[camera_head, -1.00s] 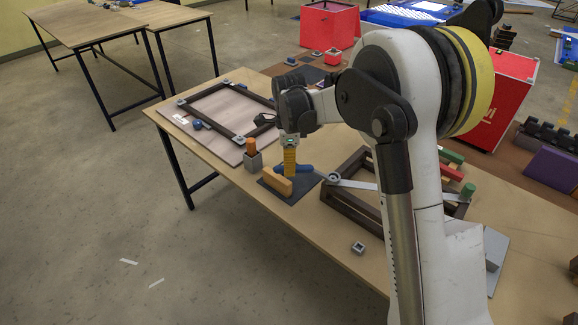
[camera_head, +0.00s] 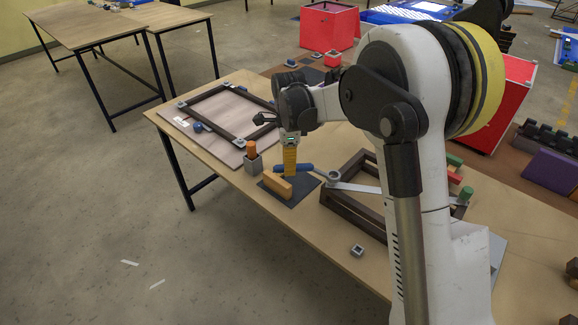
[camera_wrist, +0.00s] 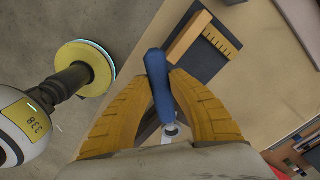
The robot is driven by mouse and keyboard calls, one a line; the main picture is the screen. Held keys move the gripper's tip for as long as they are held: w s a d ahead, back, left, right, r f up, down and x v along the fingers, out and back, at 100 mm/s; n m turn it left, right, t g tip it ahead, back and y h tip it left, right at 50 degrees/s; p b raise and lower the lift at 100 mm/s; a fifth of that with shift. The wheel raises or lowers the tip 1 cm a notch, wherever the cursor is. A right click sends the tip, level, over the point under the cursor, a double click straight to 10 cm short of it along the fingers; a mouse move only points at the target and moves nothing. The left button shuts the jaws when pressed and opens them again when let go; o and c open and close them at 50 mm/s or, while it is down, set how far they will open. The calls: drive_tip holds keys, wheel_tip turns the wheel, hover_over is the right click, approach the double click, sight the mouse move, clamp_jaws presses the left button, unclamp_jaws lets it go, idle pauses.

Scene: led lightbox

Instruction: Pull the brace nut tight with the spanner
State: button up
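The spanner has a blue handle (camera_head: 306,168) and a grey ring end (camera_head: 332,176) at the left end of a grey metal brace (camera_head: 360,188) on a dark wooden frame (camera_head: 350,207). The brace nut cannot be made out; the ring end covers that spot. My gripper (camera_head: 290,172) has yellow fingers. In the wrist view, its fingertips (camera_wrist: 161,80) press on both sides of the blue handle (camera_wrist: 156,65), whose end sticks out past them. The grey ring end (camera_wrist: 171,130) shows between the fingers.
A dark mat (camera_head: 303,190) with an orange block (camera_head: 276,184) lies just below my gripper. A grey holder (camera_head: 253,165) with an orange peg stands to its left. A second frame on a board (camera_head: 190,128) lies behind. A small grey square piece (camera_head: 357,250) lies in front.

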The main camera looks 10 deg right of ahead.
clamp_jaws()
drive_tip(key=shift+r+p, duration=1.65)
drive_tip(key=shift+r, duration=0.85)
